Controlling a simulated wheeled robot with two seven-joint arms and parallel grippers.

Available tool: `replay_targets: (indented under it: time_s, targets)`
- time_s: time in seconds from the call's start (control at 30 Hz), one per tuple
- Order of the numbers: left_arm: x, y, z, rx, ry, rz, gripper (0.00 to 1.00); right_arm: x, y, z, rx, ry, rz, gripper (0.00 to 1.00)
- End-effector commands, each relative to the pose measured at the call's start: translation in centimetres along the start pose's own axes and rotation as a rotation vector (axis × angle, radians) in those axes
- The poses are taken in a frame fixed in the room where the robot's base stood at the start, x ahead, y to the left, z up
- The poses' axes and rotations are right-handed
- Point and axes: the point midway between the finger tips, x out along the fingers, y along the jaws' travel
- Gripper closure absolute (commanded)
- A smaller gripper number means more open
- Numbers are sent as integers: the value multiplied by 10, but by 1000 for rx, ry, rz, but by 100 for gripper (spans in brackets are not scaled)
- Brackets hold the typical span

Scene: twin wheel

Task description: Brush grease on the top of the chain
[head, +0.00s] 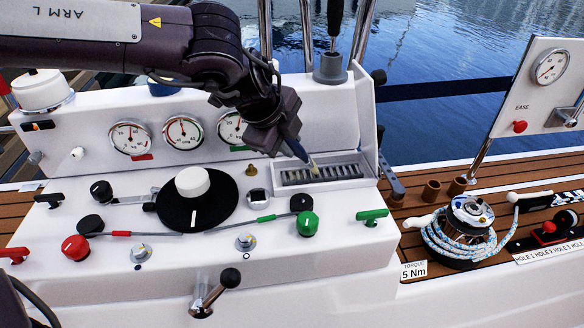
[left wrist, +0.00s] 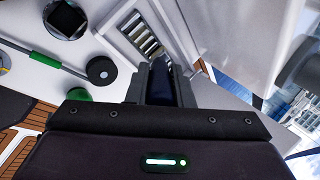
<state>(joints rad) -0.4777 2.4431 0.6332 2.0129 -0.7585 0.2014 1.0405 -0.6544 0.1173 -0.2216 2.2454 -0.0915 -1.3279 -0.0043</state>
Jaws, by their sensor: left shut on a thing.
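My left gripper (head: 284,132) comes in from the upper left and is shut on a brush (head: 298,149) with a dark blue handle. The brush slants down to the right, and its pale bristle tip is at the chain (head: 322,175), a dark ribbed strip in a white recess. I cannot tell whether the bristles touch the chain. Part of the ribbed strip (left wrist: 141,34) shows beyond the fingers. My right gripper is not in view.
The white console has dials (head: 183,132), a black disc with a white knob (head: 196,200), a red knob (head: 76,248), green knob (head: 307,223) and green handle (head: 372,216). A grey cup (head: 330,69) stands behind the recess. A rope-wound winch (head: 468,230) is at right.

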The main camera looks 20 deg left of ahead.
Motion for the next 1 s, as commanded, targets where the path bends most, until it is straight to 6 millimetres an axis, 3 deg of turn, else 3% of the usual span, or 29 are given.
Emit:
replay_targets:
  time_s: [0.47, 0.8, 1.0]
  targets:
    - [2, -1, -1, 1, -1, -1, 100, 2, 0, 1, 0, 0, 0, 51]
    - [20, -24, -36, 2, 0, 0, 100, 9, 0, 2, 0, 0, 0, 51]
    - [21, -28, -40, 0, 0, 0, 100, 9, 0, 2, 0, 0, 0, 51]
